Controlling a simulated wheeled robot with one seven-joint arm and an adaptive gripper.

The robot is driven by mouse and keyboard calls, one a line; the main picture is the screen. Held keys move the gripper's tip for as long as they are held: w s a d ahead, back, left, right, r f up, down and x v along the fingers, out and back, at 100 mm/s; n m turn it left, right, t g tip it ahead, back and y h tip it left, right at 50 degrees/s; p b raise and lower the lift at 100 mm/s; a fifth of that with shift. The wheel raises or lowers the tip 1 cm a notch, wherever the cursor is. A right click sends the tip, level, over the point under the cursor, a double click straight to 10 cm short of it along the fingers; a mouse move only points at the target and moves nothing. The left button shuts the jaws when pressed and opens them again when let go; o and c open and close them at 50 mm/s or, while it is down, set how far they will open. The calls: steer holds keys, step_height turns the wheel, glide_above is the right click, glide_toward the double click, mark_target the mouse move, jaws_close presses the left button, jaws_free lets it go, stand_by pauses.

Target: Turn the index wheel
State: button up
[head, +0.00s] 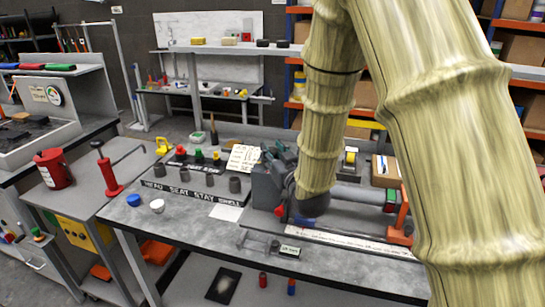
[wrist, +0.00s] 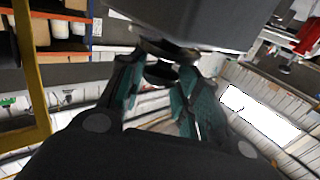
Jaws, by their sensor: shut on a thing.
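In the wrist view, my gripper (wrist: 162,82) has its two teal-padded fingers on either side of a dark round part (wrist: 161,72) under a grey block (wrist: 200,22). The part looks like the index wheel, and the gripper is shut on it. Its rim is partly hidden by the fingers. In the head view, my gripper (head: 281,158) is at the grey block (head: 265,187) of the bench fixture. My arm and gripper hide the wheel there.
A long grey bar with an orange clamp (head: 401,229) lies right of the block. A white ruled strip (head: 345,243) runs along the bench front. Left of the block are several grey cups (head: 209,184), a blue cap (head: 134,200) and a white sheet (head: 226,212).

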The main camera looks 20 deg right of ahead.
steer(key=shift+f+n+y, duration=0.15)
steer(key=shift+n+y, duration=0.45)
steer(key=shift+y, duration=0.3)
steer(key=o, duration=1)
steer(key=shift+d, duration=0.1)
steer(key=s, duration=0.4)
steer(key=s+d, duration=0.1)
steer(key=s, duration=0.2)
steer(key=s+d, duration=0.1)
steer(key=s, duration=0.3)
steer(key=shift+s+d, duration=0.15)
steer(key=shift+s, duration=0.2)
